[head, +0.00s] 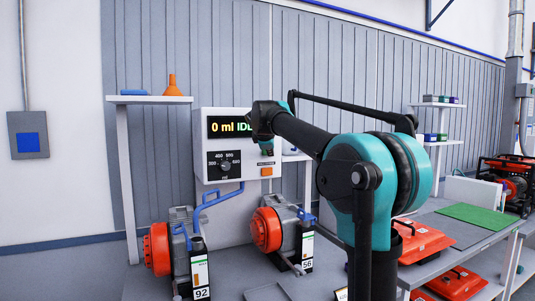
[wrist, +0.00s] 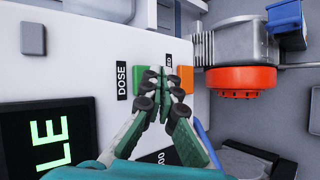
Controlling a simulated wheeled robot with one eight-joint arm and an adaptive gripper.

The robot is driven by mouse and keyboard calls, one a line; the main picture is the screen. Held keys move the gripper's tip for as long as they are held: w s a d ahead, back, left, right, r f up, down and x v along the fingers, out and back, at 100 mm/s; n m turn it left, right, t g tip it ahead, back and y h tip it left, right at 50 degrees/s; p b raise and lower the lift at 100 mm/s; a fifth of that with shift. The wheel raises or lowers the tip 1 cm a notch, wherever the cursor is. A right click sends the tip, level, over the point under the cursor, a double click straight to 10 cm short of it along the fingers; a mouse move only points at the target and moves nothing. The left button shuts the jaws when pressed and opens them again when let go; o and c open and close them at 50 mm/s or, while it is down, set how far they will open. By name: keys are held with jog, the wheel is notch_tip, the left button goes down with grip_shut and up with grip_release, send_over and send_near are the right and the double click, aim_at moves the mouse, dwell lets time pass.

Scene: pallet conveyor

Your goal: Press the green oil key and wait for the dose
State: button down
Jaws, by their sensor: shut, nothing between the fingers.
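The white dosing panel (head: 205,172) carries a dark display (head: 224,127); its visible part reads "0 ml ID", and the end is hidden behind my arm. The wrist view shows the display's end, "LE" (wrist: 50,145). The green key (wrist: 137,73) is beside the "DOSE" label, partly covered by my finger. An orange key (wrist: 187,74) is to its right. My gripper (wrist: 161,78) is shut and empty, its fingertips in front of the panel, overlapping the green key's right side and the gap between the keys. I cannot tell whether they touch the key.
A dial (head: 225,165) is below the display. Two orange-and-grey engines (head: 157,249) (head: 267,230) stand below the panel, with dark bottles labelled 92 (head: 200,270) and 56 (head: 306,245). A shelf at left holds an orange funnel (head: 172,86). Red cases (head: 425,241) lie at right.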

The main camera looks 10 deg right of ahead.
dwell(0.5)
jog(key=shift+w+a, duration=0.1)
jog(key=shift+w, duration=0.3)
jog(key=shift+w+a, duration=0.15)
jog(key=shift+w, duration=0.3)
dwell(0.7)
jog(key=shift+s, duration=0.2)
jog(key=shift+s+d, duration=0.25)
jog(key=shift+s, duration=0.4)
jog(key=shift+s, duration=0.1)
jog(key=shift+s+d, duration=0.25)
jog(key=shift+s, duration=0.5)
jog(key=shift+s+d, duration=0.3)
jog(key=shift+s, duration=0.5)
jog(key=shift+s+d, duration=0.25)
jog(key=shift+s, duration=0.5)
